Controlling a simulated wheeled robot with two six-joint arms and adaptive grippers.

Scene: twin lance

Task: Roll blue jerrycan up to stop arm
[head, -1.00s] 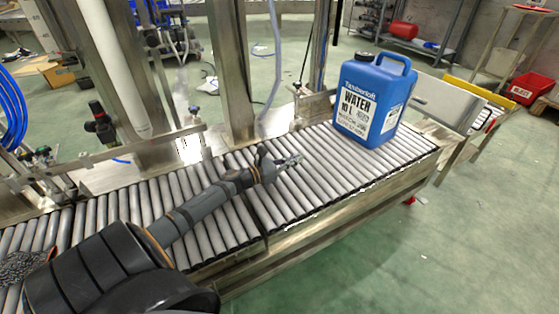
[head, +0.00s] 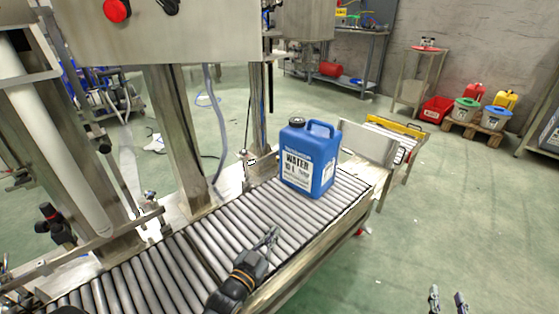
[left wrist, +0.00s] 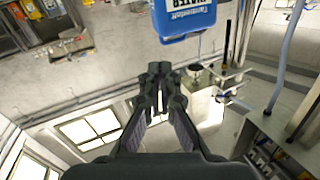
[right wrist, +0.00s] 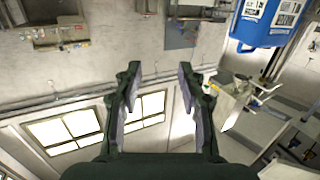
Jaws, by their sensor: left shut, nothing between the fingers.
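The blue jerrycan (head: 309,172), with a white WATER label, stands upright on the roller conveyor (head: 262,215) near its far end. Its lower part shows upside down in the left wrist view (left wrist: 185,22) and the right wrist view (right wrist: 262,30). A grey metal plate (head: 368,146) stands at the conveyor's end behind the can; I cannot tell if it is the stop arm. My left gripper (head: 273,238) is shut and empty over the rollers, on the near side of the can and apart from it. My right gripper (head: 448,300) is open and empty, right of the conveyor.
Steel posts (head: 180,145) and a machine housing (head: 170,40) stand along the conveyor's left side. Beyond the plate is another roller section with a yellow bar (head: 394,127). A red bin (head: 437,109) and a pallet with buckets stand farther back.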

